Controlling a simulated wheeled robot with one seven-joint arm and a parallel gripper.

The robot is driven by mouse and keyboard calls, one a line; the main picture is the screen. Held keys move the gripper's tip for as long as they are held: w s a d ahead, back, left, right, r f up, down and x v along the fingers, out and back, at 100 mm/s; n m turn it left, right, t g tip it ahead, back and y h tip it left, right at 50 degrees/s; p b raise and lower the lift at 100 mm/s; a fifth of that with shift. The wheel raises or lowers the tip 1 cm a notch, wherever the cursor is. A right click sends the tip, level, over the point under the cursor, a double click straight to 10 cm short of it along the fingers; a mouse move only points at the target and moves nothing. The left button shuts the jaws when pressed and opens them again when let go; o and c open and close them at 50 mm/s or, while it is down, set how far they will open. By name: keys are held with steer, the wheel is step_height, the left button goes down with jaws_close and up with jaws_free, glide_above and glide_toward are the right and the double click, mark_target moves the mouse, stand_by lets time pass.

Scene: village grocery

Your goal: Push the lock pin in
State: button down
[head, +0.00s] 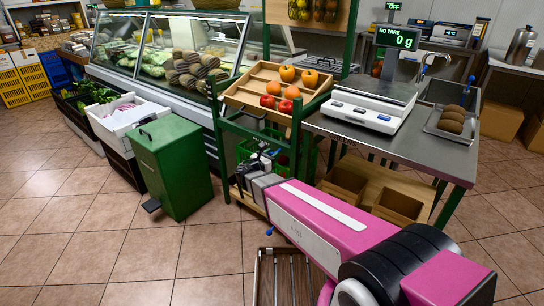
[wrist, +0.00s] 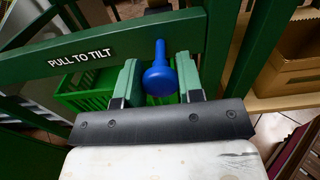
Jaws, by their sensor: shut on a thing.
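The lock pin (wrist: 158,76) has a round blue knob and a blue stem. It sits at a green rail (wrist: 110,52) labelled "PULL TO TILT", just right of the label, in the wrist view. My gripper (wrist: 159,82) has a green-grey finger on each side of the knob and is shut on it. How deep the pin sits in the rail is hard to tell from this angle. In the head view my gripper (head: 256,165) is at the front of the green stand (head: 228,132), and the knob is too small there to make out clearly.
The stand carries a tilted wooden tray (head: 240,95) of tomatoes and oranges. A steel table (head: 440,150) with a scale (head: 372,108) is close on the right. A green bin (head: 175,165) stands left. A green crate (wrist: 88,98) is behind the rail. Tiled floor is clear at front left.

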steer(key=x, duration=0.3)
steer(key=shift+w+d, duration=0.1)
steer(key=shift+w, duration=0.05)
steer(key=c, duration=0.8)
jaws_free()
steer(key=shift+d, duration=0.1)
steer(key=shift+o, duration=0.2)
steer(key=v, duration=1)
steer(key=shift+s+a, duration=0.3)
